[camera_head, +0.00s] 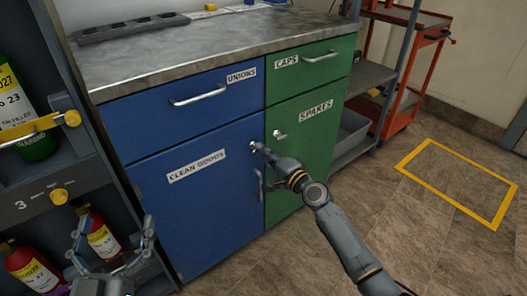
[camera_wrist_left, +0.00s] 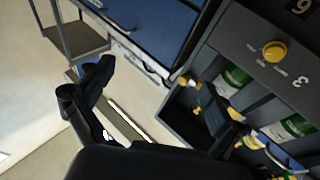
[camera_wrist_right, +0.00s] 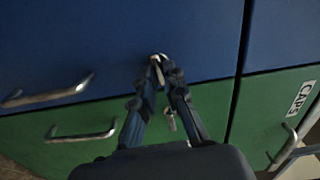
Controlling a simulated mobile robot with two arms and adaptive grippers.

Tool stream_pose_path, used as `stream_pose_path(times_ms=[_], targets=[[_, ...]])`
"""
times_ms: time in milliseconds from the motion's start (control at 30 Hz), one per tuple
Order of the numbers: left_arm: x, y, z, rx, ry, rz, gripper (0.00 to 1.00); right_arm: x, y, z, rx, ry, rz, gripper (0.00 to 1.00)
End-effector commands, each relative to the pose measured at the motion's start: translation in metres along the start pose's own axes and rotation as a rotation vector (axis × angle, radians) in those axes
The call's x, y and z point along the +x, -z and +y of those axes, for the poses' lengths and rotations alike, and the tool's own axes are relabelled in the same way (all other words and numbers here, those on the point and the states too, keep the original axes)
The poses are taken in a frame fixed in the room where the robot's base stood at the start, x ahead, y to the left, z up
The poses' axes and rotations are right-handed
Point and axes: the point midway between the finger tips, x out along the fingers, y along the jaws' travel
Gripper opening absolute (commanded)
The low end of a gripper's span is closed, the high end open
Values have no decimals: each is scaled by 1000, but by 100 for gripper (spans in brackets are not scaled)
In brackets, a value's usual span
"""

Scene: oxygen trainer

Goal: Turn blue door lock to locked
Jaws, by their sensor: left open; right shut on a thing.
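The blue door (camera_head: 205,215) labelled CLEAN GOODS is closed, under a blue drawer. Its small metal lock (camera_wrist_right: 155,60) sits near the door's right edge in the head view. My right gripper (camera_head: 258,152) is at this lock. In the right wrist view the fingers (camera_wrist_right: 160,76) are closed on the lock's knob, which is partly hidden between the tips, so its exact angle is hard to tell. My left gripper (camera_head: 113,242) is open and empty, low in front of the shelf unit; its fingers also show in the left wrist view (camera_wrist_left: 165,108).
The green door (camera_head: 296,165) beside it has its own lock (camera_head: 279,134). The blue door's handle (camera_wrist_right: 45,91) lies beside the right gripper. A shelf unit with cylinders (camera_head: 98,235) stands left. The floor at right is clear, with a yellow outline (camera_head: 450,206).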

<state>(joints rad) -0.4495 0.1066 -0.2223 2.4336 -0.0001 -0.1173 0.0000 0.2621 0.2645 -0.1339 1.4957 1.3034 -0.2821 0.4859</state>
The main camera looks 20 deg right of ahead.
Motion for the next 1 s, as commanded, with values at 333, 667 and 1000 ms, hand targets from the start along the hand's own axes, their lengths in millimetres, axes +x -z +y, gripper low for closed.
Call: stream_pose_path(times_ms=[333,667,1000], targets=[[-1,-9,0,1,1,-53,93,0,0,1,100,-2,1,0],[0,-9,0,2,0,-54,93,0,0,1,110,-1,1,0],[0,-9,0,2,-1,-52,93,0,0,1,108,-1,1,34]])
